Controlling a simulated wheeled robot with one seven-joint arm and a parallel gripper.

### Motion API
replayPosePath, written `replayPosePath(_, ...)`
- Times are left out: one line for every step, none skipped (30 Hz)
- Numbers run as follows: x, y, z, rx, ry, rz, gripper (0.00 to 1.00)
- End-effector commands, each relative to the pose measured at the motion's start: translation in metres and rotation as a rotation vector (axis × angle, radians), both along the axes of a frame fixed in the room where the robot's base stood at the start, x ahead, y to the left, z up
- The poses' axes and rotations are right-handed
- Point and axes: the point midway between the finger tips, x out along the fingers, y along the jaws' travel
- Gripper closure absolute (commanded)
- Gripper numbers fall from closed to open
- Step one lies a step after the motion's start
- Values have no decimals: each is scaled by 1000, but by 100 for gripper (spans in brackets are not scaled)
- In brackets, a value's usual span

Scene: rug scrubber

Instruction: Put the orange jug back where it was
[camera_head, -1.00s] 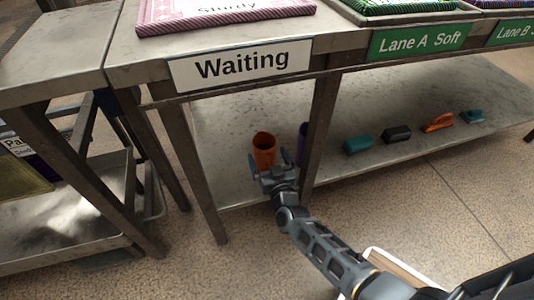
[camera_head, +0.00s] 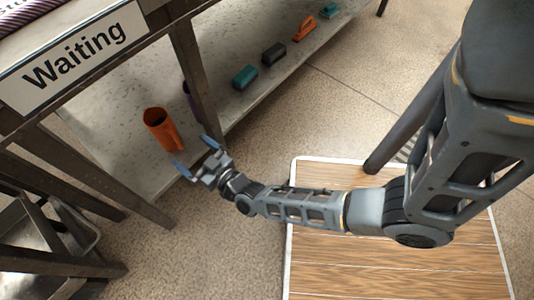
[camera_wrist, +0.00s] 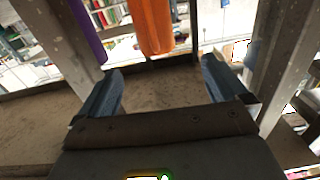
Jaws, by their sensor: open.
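The orange jug (camera_head: 161,128) stands on the lower shelf (camera_head: 112,139) of the bench, under the "Waiting" sign, in the head view. My gripper (camera_head: 196,158) is open and empty, in front of the jug and apart from it. In the wrist view the jug (camera_wrist: 152,24) shows at the top, beyond the two spread fingers (camera_wrist: 163,86), with bare shelf between them.
A purple item (camera_head: 190,100) stands behind the bench leg (camera_head: 192,70), right of the jug. A teal brush (camera_head: 245,77), a black one (camera_head: 273,54) and an orange one (camera_head: 305,28) lie further along the shelf. Open floor (camera_head: 225,255) lies in front.

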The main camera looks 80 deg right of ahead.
Motion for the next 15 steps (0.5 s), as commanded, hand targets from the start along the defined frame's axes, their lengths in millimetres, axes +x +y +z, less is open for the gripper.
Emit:
replayPosePath(-14, 12, 4, 6, 7, 27, 1)
replayPosePath(-23, 19, 7, 11, 11, 47, 1)
replayPosePath(-35, 30, 13, 17, 15, 77, 1)
replayPosePath(-45, 38, 19, 23, 20, 101, 1)
replayPosePath(-55, 46, 26, 27, 24, 126, 1)
replayPosePath(-70, 56, 35, 33, 33, 159, 1)
replayPosePath(-80, 64, 43, 37, 40, 183, 1)
replayPosePath(-90, 70, 50, 42, 46, 205, 1)
replayPosePath(-103, 79, 61, 47, 57, 236, 1)
replayPosePath(-113, 84, 70, 48, 65, 257, 1)
replayPosePath(-122, 90, 79, 52, 74, 280, 1)
replayPosePath(-135, 97, 91, 57, 87, 308, 1)
replayPosePath(-144, 101, 101, 58, 97, 328, 1)
replayPosePath(-153, 106, 111, 60, 107, 349, 1)
replayPosePath(-165, 111, 125, 62, 122, 375, 1)
